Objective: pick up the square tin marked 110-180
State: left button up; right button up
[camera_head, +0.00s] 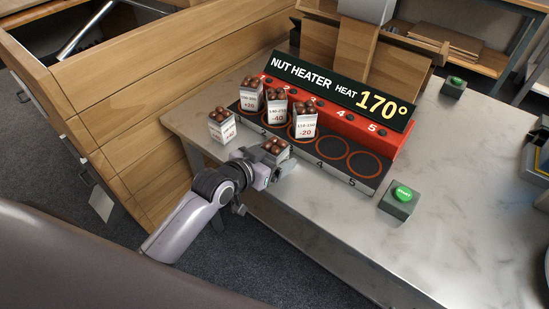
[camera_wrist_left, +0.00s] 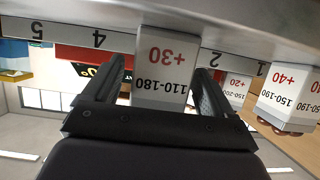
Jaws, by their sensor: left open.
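The square tin marked 110-180 and +30 (camera_wrist_left: 166,66) is white and shows upside down in the left wrist view, between the two fingers of my left gripper (camera_wrist_left: 158,92). In the head view my left gripper (camera_head: 268,170) is at the table's front edge, beside the tin with brown nuts on top (camera_head: 276,148), and hides most of it. The gripper is open around the tin; whether a finger touches it I cannot tell. The tin seems to stand at the front of the heater. My right gripper is not in view.
The nut heater (camera_head: 340,90) reads 170°. Three tins marked +20 (camera_head: 250,103), -40 (camera_head: 277,117) and -20 (camera_head: 305,130) stand on its plate. A +40 tin (camera_head: 222,133) stands left of my gripper.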

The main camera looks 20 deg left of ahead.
pick_arm(q)
jog(key=shift+w+d+f, duration=0.1)
jog(key=shift+w+f, duration=0.05)
jog(key=shift+w, duration=0.15)
jog(key=c, duration=1.1)
